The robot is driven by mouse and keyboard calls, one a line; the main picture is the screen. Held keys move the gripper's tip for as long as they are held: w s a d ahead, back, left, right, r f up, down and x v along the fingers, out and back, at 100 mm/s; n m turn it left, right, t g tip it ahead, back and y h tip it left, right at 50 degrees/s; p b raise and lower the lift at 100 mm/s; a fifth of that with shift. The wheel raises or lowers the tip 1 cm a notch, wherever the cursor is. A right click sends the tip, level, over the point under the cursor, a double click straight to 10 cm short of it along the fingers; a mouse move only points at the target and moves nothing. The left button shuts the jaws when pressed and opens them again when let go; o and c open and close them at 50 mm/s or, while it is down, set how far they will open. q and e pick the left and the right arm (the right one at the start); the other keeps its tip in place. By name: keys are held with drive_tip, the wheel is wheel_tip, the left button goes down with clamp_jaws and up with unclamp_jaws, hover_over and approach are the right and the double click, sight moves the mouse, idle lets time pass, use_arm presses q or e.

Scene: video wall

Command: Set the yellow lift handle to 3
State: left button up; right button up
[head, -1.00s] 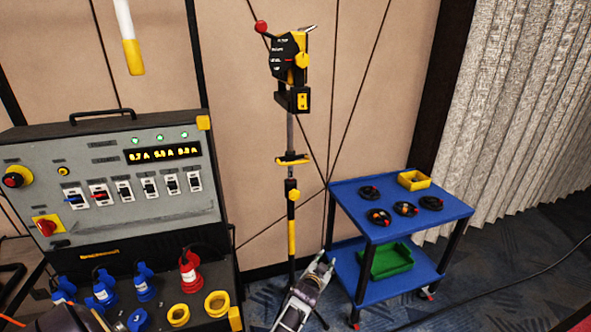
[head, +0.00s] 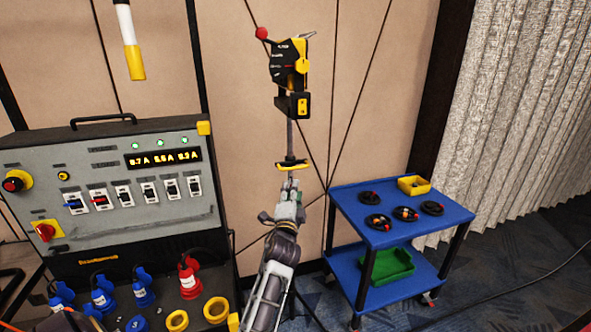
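A slim dark stand holds a black box (head: 287,58) with small white labels, too small to read, and a yellow knob (head: 302,66) on its right side. Lower on the pole is a yellow crossbar handle (head: 292,165), roughly level; I cannot tell which yellow part is the lift handle. My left gripper (head: 290,183) points up from below, just under the crossbar in the picture. It hides the lower pole. Whether its fingers touch the crossbar, or are open or shut, I cannot tell. My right gripper is not in view.
A grey power cabinet (head: 110,240) with switches, a lit display and coloured plugs stands at the left. A blue cart (head: 345,205) with black discs, a yellow tray (head: 414,185) and a green bin (head: 388,266) stands at the right. A red ball (head: 262,33) tops the stand's lever.

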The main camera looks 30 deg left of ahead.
use_arm(q)
drive_tip(key=m, duration=0.3)
drive_tip(key=shift+a+f, duration=0.15)
drive_tip(key=shift+a, duration=0.05)
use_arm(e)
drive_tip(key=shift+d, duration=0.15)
use_arm(q)
drive_tip(key=p, duration=0.1)
approach(295, 169)
drive_tip(key=shift+f+x, duration=0.25)
drive_tip(key=shift+x, duration=1.05)
drive_tip(key=shift+r+p+x, duration=0.1)
drive_tip(key=shift+p+x, duration=0.1)
drive_tip(key=shift+x, duration=1.15)
drive_tip(key=shift+r+p+x, duration=0.15)
drive_tip(key=shift+x, duration=2.45)
drive_tip(key=shift+w, duration=0.15)
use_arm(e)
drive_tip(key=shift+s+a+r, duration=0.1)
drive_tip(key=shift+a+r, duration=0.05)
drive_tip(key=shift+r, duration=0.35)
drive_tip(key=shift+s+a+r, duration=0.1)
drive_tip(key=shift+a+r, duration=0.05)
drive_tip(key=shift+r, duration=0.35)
